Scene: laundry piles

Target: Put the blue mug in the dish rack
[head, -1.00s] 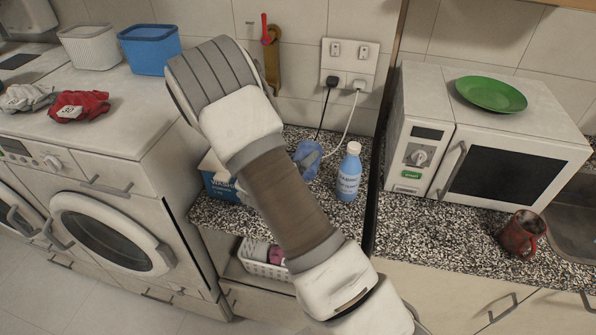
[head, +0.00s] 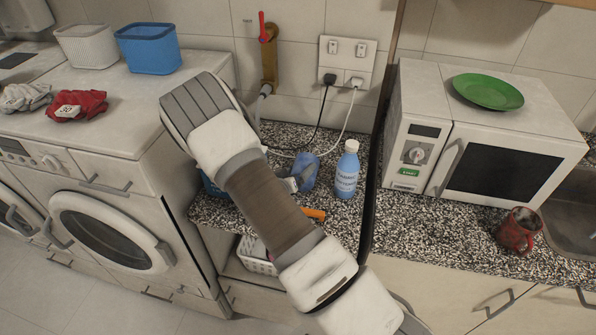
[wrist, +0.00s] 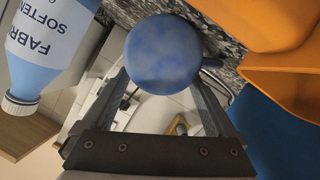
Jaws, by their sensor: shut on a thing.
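The blue mug (head: 308,172) is at the far counter beside the light-blue bottle, partly behind my arm. My gripper (wrist: 163,76) is shut on the mug in the wrist view. There the mug's blotchy blue round surface (wrist: 163,52) shows between the two fingertips, with what looks like its handle at the right. In the head view only a small part of the gripper (head: 293,184) shows past my arm. I cannot tell whether the mug touches the counter. No dish rack can be made out.
The softener bottle (head: 347,170) stands close right of the mug. An orange item (head: 314,213) and a mostly hidden blue box (head: 211,186) are close by. Cords hang behind. The microwave (head: 500,165), green plate (head: 488,91) and red mug (head: 519,231) are at right.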

